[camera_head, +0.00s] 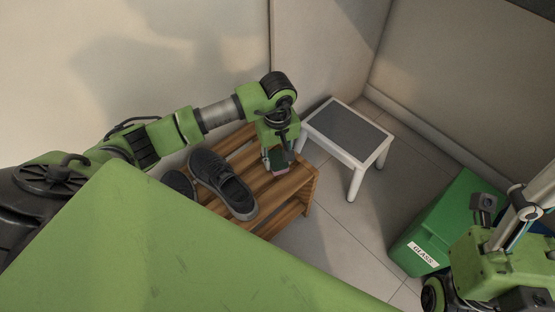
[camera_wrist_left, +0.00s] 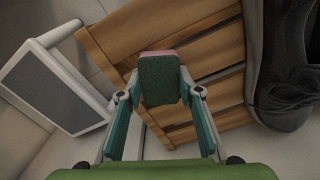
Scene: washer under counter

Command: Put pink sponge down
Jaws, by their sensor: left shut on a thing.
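My left gripper (camera_head: 279,158) is shut on the pink sponge (camera_head: 280,169), over the right end of the wooden slatted bench (camera_head: 308,188). In the left wrist view the sponge (camera_wrist_left: 163,80) shows a dark green face and a pink edge between the two fingers of my left gripper (camera_wrist_left: 160,92). The bench slats (camera_wrist_left: 205,32) lie beneath it. I cannot tell whether the sponge touches the slats. My right arm shows at the lower right of the head view, but I cannot make out its fingertips.
Dark shoes (camera_head: 228,184) stand on the bench to the left of the sponge. A white stool (camera_head: 351,180) with a dark top is right of the bench. A green bin (camera_head: 430,232) labelled GLASS is farther right. Tiled floor (camera_head: 340,238) lies clear between them.

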